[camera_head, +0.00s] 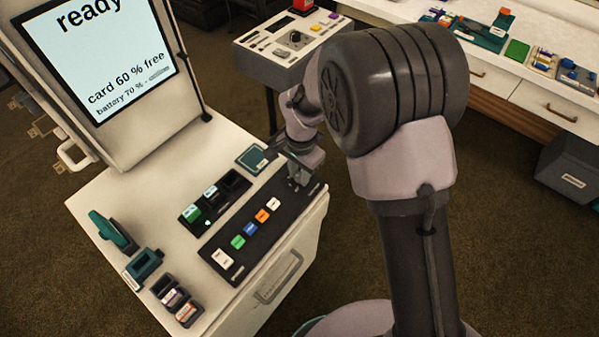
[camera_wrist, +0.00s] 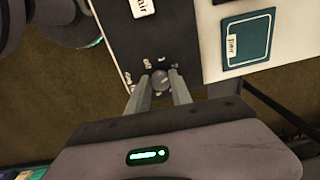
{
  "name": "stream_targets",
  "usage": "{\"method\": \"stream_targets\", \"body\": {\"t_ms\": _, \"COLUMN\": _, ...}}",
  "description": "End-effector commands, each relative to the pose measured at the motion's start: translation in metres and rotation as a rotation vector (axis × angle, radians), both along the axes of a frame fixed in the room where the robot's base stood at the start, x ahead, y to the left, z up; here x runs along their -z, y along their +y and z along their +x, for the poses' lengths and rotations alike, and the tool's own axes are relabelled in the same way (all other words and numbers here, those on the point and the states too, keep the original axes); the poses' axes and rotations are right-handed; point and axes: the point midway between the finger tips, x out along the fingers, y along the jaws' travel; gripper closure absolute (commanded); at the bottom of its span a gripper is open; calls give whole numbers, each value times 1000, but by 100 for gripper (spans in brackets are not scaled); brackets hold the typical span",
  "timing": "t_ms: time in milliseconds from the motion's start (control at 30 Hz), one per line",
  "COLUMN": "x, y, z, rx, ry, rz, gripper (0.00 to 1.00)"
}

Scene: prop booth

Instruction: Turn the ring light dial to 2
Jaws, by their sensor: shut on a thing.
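The ring light dial (camera_wrist: 161,81) is a small round dark grey knob on a black panel strip, seen in the wrist view. Small white marks sit around it, too small to read surely, so I cannot tell its setting. My gripper (camera_wrist: 160,90) has one finger on each side of the knob and is shut on it. In the head view my gripper (camera_head: 297,181) is at the far right end of the black button strip (camera_head: 224,235). The dial is mostly hidden there by the fingers.
The strip carries several coloured buttons (camera_head: 250,228) on a white cabinet (camera_head: 110,187). Beside it are a dark slotted block (camera_head: 226,191) and a teal pad (camera_head: 252,158). A screen (camera_head: 100,45) stands behind. A grey control box (camera_head: 270,68) is beyond my arm.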

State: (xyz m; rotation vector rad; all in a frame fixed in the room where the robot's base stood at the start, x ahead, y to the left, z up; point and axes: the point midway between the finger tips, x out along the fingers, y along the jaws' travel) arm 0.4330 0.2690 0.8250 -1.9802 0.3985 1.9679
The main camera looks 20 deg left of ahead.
Motion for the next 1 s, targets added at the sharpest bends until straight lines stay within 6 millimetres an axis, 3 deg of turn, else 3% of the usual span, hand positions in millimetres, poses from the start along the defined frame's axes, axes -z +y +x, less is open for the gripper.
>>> {"method": "stream_targets", "body": {"t_ms": 267, "x": -1, "y": 0, "z": 0, "rx": -1, "ry": -1, "rz": 0, "gripper": 100}}
{"method": "stream_targets", "body": {"t_ms": 300, "x": -1, "y": 0, "z": 0, "rx": -1, "ry": -1, "rz": 0, "gripper": 68}}
{"method": "stream_targets", "body": {"t_ms": 400, "x": 0, "y": 0, "z": 0, "rx": -1, "ry": -1, "rz": 0, "gripper": 52}}
{"method": "stream_targets", "body": {"t_ms": 700, "x": -2, "y": 0, "z": 0, "rx": -1, "ry": 0, "rz": 1, "gripper": 52}}
{"method": "stream_targets", "body": {"t_ms": 767, "x": -10, "y": 0, "z": 0, "rx": -1, "ry": -2, "rz": 1, "gripper": 52}}
{"method": "stream_targets", "body": {"t_ms": 867, "x": -36, "y": 0, "z": 0, "rx": -1, "ry": -3, "rz": 2, "gripper": 52}}
{"method": "stream_targets", "body": {"t_ms": 1000, "x": -87, "y": -1, "z": 0, "rx": -1, "ry": -4, "rz": 2, "gripper": 52}}
